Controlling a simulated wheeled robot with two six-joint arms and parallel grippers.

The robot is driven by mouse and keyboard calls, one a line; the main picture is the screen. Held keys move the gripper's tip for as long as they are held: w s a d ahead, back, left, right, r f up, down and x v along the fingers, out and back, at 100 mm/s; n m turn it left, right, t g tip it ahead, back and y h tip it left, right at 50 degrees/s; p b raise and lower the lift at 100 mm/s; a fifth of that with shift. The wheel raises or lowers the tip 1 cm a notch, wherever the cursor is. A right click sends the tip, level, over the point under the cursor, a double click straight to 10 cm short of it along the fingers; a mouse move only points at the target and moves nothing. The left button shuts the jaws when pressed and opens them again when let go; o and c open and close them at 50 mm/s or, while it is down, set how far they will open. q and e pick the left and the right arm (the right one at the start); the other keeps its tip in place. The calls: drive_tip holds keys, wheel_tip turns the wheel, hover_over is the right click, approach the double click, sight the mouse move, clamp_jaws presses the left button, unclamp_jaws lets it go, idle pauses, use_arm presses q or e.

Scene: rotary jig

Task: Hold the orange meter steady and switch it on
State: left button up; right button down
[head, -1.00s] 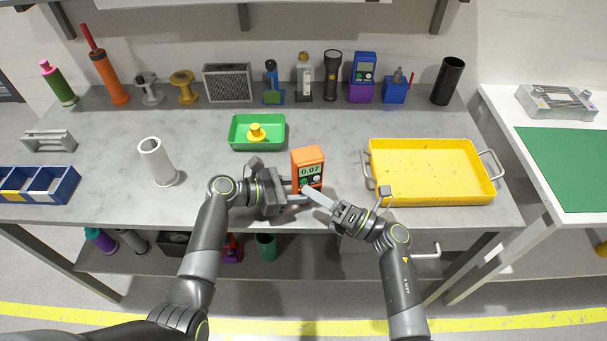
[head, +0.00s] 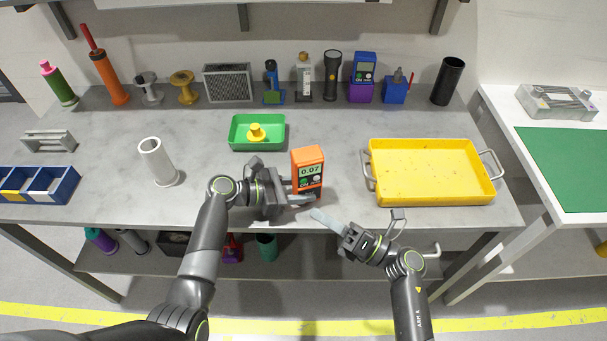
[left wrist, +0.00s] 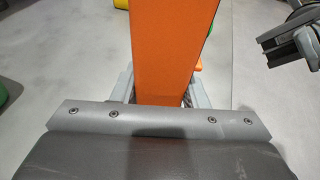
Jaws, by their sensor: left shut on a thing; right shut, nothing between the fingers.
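The orange meter (head: 308,160) stands upright on the grey bench near its front edge. Its display reads 0.07, and a green "ON" mark and a pale round part show below the display. My left gripper (head: 301,193) is shut on the meter's lower part from the left side. In the left wrist view the orange side of the meter (left wrist: 172,45) rises between the fingers. My right gripper (head: 318,216) is shut and empty, in front of and slightly right of the meter, apart from it. It shows partly at the upper right of the left wrist view (left wrist: 295,35).
A yellow tray (head: 432,198) with handles stands to the right. A green tray (head: 237,143) holding a yellow piece is behind. A white cylinder (head: 157,163) stands at the left. A blue-screened meter (head: 365,69) and several tools line the bench's back.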

idle(0.3)
use_arm(q)
drive_tip(key=o, duration=0.8)
drive_tip(key=shift+o, duration=0.2)
drive_tip(key=shift+a, duration=0.15)
